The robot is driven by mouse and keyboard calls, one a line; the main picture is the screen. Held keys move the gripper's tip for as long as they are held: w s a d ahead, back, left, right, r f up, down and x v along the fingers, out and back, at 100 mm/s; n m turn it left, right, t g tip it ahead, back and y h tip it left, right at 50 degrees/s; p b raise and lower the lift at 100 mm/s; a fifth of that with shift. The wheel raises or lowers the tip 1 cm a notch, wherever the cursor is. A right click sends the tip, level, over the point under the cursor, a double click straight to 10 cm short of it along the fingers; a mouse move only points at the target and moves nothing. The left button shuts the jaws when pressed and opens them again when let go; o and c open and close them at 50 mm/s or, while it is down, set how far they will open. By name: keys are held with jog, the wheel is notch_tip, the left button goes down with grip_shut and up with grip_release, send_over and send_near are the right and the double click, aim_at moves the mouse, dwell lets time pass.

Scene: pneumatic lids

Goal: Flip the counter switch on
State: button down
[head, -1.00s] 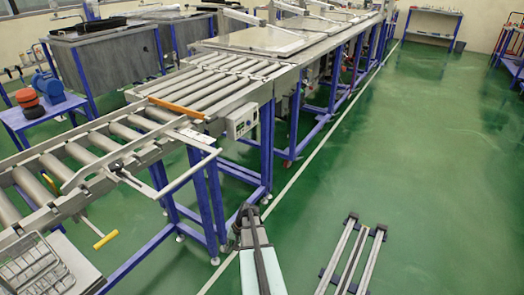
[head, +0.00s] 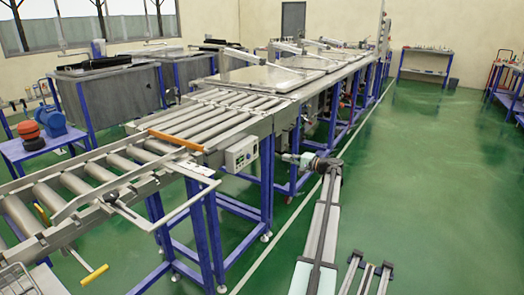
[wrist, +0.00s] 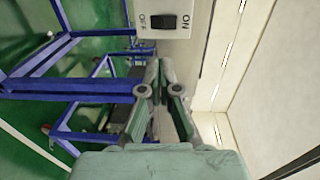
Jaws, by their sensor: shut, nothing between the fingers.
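The counter box (head: 241,153) is a small pale unit on the right side of the roller conveyor in the head view. In the wrist view a black rocker switch (wrist: 163,22) sits on a light plate between the words OFF on the left and ON on the right. My gripper (head: 285,157) points left toward the box, with a gap between them in the head view. In the wrist view my gripper (wrist: 160,66) is shut and empty, its fingertips just below the plate in the picture. Which way the rocker is tipped is hard to tell.
The roller conveyor (head: 180,147) with blue legs runs along the left and back. A long pale handle (head: 180,208) sticks out from it in front of the box. Metal rails (head: 360,275) lie on the green floor at front right.

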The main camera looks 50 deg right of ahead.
aim_at(256, 147)
jog(key=shift+r+t, duration=0.3)
jog(key=shift+r, duration=0.35)
jog(key=shift+w, duration=0.1)
jog(key=w, duration=0.4)
jog(key=w+a+p, duration=0.1)
jog(key=w, duration=0.8)
jog(key=shift+w+a, duration=0.2)
jog(key=shift+w, duration=0.2)
